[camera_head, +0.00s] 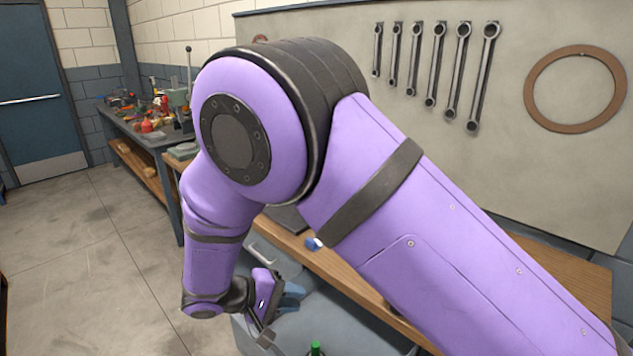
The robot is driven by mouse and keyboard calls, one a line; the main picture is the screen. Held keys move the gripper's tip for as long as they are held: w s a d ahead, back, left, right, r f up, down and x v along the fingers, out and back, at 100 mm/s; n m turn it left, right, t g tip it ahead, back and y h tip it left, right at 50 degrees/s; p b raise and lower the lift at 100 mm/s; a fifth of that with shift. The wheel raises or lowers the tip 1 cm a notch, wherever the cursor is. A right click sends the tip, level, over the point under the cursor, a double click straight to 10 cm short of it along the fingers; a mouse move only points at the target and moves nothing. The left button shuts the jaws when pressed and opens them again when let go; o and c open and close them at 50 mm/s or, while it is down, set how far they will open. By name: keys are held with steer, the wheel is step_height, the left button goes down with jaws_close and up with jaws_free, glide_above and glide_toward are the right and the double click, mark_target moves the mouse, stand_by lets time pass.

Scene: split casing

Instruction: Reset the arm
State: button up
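My purple arm with black joint bands fills the middle and right of the head view. It rises from the lower right to a large elbow at upper centre, then drops to the wrist at lower centre. My gripper (276,318) hangs at the wrist, over or beside a grey bin-like surface (335,325). A blue-grey piece (291,296) shows right beside it; I cannot tell whether it is held. The fingertips are small and partly hidden, so their opening is unclear.
A wooden bench (340,272) runs behind my arm, largely hidden. A small green-topped item (316,348) shows at the bottom edge. Wrenches (438,65) and a brown ring (530,92) hang on the wall panel. A cluttered side bench (150,140) stands at left; the floor (90,260) there is clear.

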steer(key=d+r+m+g+y, duration=0.45)
steer(key=d+r+y, duration=0.25)
steer(key=d+r, duration=1.5)
steer(key=s+d+r+m+t+y, duration=0.1)
steer(key=s+d+r, duration=0.3)
steer(key=s, duration=0.5)
steer(key=s+d+r+m+t+y, duration=0.1)
steer(key=s+d+r+t+y, duration=0.3)
steer(key=s+d, duration=0.5)
steer(key=shift+s+d+r, duration=0.25)
steer(key=shift+r, duration=0.25)
